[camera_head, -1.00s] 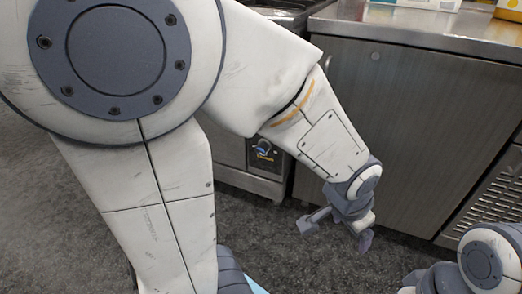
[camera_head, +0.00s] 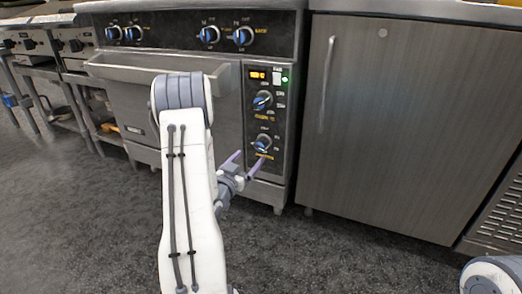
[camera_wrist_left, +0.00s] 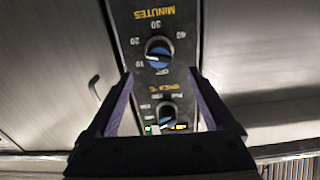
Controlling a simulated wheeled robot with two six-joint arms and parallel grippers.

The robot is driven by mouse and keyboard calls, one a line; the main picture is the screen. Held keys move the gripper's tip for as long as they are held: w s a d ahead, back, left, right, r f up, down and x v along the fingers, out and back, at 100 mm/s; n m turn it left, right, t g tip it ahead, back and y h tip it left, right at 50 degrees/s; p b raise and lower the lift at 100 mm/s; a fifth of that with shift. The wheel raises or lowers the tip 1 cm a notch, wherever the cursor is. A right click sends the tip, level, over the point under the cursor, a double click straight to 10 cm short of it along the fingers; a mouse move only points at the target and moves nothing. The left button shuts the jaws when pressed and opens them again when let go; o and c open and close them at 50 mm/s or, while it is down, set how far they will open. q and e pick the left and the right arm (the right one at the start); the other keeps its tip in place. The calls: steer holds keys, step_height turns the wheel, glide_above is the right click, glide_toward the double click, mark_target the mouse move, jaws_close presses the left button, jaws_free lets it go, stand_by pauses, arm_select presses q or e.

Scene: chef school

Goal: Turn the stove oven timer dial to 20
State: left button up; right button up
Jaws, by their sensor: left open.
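The timer dial (camera_head: 263,142) is the lower knob on the stove's right-hand control panel. In the left wrist view the picture is upside down; the blue and black timer dial (camera_wrist_left: 158,52) shows under the word MINUTES, with 10, 20, 30 and 40 around it. I cannot tell exactly where its pointer stands. My left gripper (camera_head: 249,161) is open and empty in front of the panel, near the timer dial. In the left wrist view its fingers (camera_wrist_left: 160,75) point toward the dial, apart from it. My right gripper is out of view.
The oven temperature dial (camera_head: 263,100) sits above the timer, with a lit display (camera_head: 258,74) over it. The oven handle (camera_head: 150,71) sticks out at left. A steel cabinet (camera_head: 400,130) stands to the right. The floor in front is clear.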

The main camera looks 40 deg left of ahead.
mark_target(259, 147)
arm_select(q)
steer(key=b+x, duration=0.3)
steer(key=x, duration=0.5)
steer(key=shift+w+b, duration=0.3)
steer(key=shift+w, duration=0.05)
steer(key=shift+w+a, duration=0.1)
steer(key=shift+w, duration=0.4)
steer(key=shift+r, duration=0.1)
